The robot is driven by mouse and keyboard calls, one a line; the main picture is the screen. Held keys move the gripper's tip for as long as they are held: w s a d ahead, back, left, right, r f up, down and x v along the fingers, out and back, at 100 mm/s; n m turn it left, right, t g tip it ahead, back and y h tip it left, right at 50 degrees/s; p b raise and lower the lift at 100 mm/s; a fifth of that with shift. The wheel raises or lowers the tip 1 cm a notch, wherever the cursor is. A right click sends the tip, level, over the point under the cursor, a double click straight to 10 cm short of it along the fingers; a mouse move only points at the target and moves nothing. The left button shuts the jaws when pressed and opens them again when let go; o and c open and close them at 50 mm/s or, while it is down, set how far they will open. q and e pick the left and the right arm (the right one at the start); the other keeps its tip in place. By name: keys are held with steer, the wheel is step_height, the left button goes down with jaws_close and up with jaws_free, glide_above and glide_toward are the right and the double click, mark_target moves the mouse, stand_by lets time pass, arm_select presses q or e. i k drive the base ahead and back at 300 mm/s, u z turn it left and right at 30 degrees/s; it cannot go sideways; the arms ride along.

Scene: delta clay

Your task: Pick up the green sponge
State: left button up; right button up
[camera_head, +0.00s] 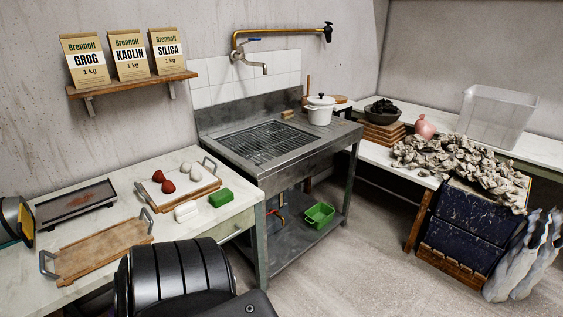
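The green sponge (221,198) is a small bright green block. It lies on the white worktop (185,232) at the left, near the worktop's right edge. It sits just right of a white block (186,211) and in front of a wooden tray (178,197). Neither gripper can be made out. A black ribbed part of my own body covers the bottom centre of the view and hides the front of the worktop.
The tray holds red and white lumps. Another handled wooden tray (103,248) and a dark tray (75,202) lie further left. A metal sink unit (290,150) adjoins at right, with a green basket (320,214) on its lower shelf. Floor right of it is clear.

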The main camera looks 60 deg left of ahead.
mark_target(220, 198)
steer(key=u, duration=0.2)
steer(key=i, duration=1.4)
steer(key=u, duration=1.6)
steer(key=i, duration=1.05)
steer(key=u, duration=1)
